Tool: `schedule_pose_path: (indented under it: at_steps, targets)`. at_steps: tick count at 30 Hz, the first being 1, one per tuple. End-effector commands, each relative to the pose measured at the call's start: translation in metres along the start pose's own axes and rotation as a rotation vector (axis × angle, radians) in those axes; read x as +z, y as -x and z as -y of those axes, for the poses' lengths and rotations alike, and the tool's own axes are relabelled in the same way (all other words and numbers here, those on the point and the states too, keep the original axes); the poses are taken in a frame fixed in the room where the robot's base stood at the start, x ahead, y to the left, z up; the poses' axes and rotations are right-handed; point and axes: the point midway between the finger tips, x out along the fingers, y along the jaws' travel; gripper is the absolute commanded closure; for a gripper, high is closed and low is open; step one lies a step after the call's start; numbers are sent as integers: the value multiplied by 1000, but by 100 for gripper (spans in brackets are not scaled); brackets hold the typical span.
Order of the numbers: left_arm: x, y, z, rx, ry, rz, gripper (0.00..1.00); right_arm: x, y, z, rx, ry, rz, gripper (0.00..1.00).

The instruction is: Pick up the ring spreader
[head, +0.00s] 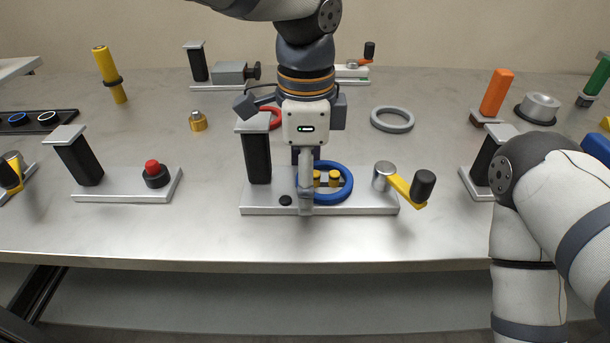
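I cannot tell for sure which thing is the ring spreader. In the middle, a blue ring (347,184) lies around two yellow pegs (334,178) on a silver base plate (360,207). This plate also bears a black post with a grey top (257,158) and a yellow lever with a black knob (405,187). My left gripper (305,205) points down in front of the ring's left side, seen edge-on, so its opening and any contact are hidden. My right arm stands at the right edge; its gripper is not in view.
A plate with a red button (152,167) stands left. Behind are a yellow handle (109,74), a brass piece (198,121), a red ring (272,117), a grey ring (392,120) and an orange handle (496,93). The table's front strip is clear.

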Motion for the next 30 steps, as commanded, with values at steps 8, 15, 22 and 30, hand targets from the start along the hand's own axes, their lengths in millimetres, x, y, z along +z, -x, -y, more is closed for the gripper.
schedule_pose_path:
  at_steps: [8,15,22,30]
  targets:
    - [0,1,0,-1,0,-1,84,0,0,0,0,0,0,16]
    - [0,3,0,-1,1,-1,84,0,0,0,0,0,0,16]
    - [-1,27,1,-4,2,-3,84,-1,1,0,0,0,-4,16]
    - [0,71,-28,-12,1,-2,84,-10,14,0,-2,0,-45,16]
